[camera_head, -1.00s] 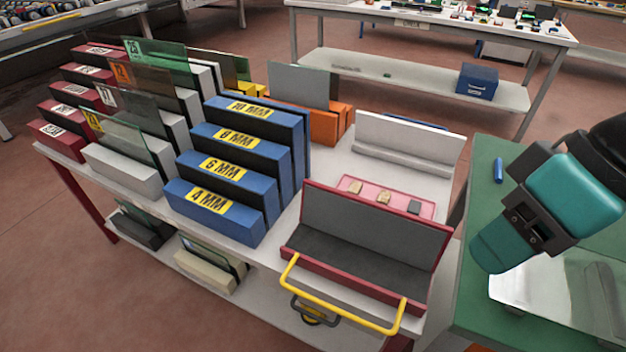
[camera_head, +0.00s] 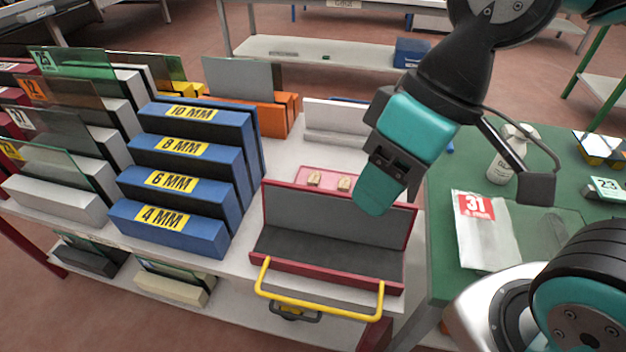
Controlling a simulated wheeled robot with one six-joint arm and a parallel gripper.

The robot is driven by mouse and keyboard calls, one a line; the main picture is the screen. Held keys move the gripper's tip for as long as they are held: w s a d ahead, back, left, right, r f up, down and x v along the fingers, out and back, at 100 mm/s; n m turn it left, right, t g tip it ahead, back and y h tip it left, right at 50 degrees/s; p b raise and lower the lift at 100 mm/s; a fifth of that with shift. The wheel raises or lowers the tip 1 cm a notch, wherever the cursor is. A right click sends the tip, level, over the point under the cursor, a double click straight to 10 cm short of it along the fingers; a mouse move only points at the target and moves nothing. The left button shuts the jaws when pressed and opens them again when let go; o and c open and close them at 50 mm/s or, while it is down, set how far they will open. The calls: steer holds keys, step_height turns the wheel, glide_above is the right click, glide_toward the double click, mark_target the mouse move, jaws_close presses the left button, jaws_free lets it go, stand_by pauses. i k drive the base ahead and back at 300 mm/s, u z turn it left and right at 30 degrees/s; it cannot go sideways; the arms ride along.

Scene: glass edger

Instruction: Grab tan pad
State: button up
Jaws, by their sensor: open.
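One is the left tan pad (camera_head: 314,180), and the other is the right tan pad (camera_head: 344,183), close to my gripper in the picture. My gripper (camera_head: 372,196), with teal and dark parts, points downward above the cart, just right of the pads in the picture. It is open, and I see nothing in it. It covers the right end of the tray, so the dark grey pad there is hidden. The gap between gripper and tray is hard to judge.
A red-edged grey holder (camera_head: 325,245) with a yellow handle (camera_head: 318,303) stands in front of the tray. Blue racks (camera_head: 190,170) holding labelled slots stand left. A white rack (camera_head: 335,122) is behind. The green table (camera_head: 450,270) at right carries a bag (camera_head: 485,240) and a bottle (camera_head: 505,155).

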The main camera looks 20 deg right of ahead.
mark_target(314, 180)
steer(key=z, duration=0.95)
steer(key=k, duration=0.95)
steer(key=u, duration=0.7)
steer(key=i, duration=0.95)
